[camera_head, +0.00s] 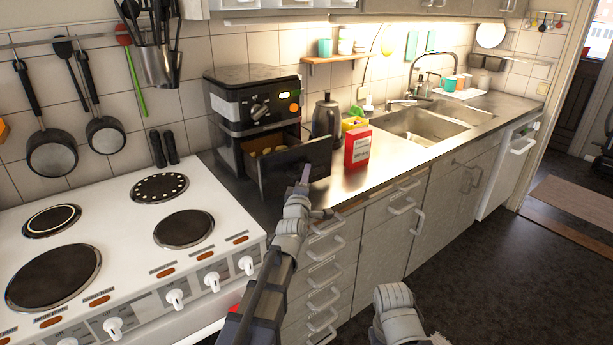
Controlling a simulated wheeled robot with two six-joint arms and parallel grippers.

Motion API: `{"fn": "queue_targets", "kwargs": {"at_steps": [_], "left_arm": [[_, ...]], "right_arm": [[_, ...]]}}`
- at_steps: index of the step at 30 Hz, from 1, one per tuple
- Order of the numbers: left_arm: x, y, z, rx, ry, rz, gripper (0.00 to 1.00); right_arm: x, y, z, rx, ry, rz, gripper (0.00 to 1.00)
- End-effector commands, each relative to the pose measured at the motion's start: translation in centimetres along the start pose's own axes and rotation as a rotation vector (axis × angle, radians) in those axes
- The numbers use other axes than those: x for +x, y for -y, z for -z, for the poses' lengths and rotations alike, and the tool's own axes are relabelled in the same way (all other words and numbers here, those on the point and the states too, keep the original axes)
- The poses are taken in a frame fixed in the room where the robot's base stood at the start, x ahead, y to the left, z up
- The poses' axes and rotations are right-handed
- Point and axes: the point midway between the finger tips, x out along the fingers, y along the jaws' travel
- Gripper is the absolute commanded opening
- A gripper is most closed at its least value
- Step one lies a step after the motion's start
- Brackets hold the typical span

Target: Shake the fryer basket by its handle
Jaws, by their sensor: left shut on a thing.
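The black air fryer (229,112) stands on the counter to the right of the cooker. Its fryer basket (277,172) is pulled out at the front like a drawer, with its wall and front panel showing. The handle itself is hidden by the gripper or too small to make out. My right arm shows at the bottom right, but its gripper is out of the picture.
A red box (357,147) and a dark kettle (326,119) stand close to the right of the basket. The white cooker (119,215) with several hotplates is at the left. The counter (400,158) is clear between the red box and the sink (424,126).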

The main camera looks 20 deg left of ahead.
Motion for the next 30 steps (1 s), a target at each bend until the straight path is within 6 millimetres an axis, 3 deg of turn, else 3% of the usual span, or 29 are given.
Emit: {"fn": "queue_targets", "kwargs": {"at_steps": [1,2,9,20,30], "left_arm": [[0.0,0.1,0.1,-0.001,0.0,0.002,0.0],[0.0,0.1,0.1,-0.001,0.0,0.001,0.26],[0.0,0.0,0.0,-0.001,0.0,0.001,0.53],[-0.3,0.0,0.0,-0.001,0.0,0.0,0.55],[-4.8,0.1,0.0,-0.001,0.0,0.0,0.55]], "right_arm": [[0.0,0.0,0.0,0.0,0.0,0.0,0.5],[0.0,0.0,0.0,0.0,0.0,0.0,0.5],[0.0,0.0,0.0,0.0,0.0,0.0,0.5],[0.1,0.0,0.0,0.0,0.0,0.0,0.5],[0.7,0.1,0.0,0.0,0.0,0.0,0.5]]}}
